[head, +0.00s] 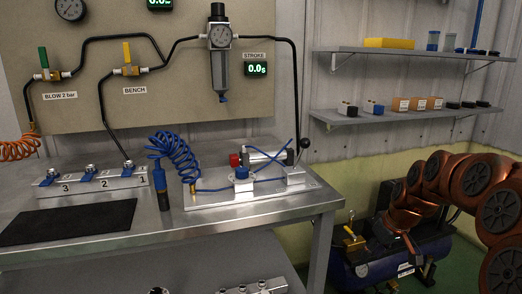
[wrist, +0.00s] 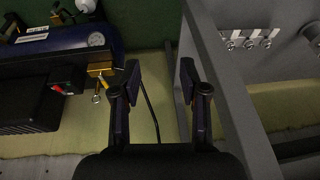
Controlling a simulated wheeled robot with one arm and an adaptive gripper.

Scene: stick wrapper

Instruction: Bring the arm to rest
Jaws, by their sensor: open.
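My gripper (wrist: 160,85) shows in the wrist view with its two dark fingers apart and nothing between them. It hangs in free space beside the bench's metal leg (wrist: 228,80), with the floor and a yellowish wall strip behind it. In the head view my copper-coloured arm comes in from the right edge and bends down in front of the blue compressor (head: 390,255). The gripper's fingertips are hard to make out there against the compressor.
The metal bench (head: 300,204) holds a white plate with a cylinder and valve, a manifold (head: 92,186) and a black mat (head: 68,222). Shelves (head: 420,52) with small boxes hang at the right. The compressor (wrist: 60,50) stands left of my gripper in the wrist view.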

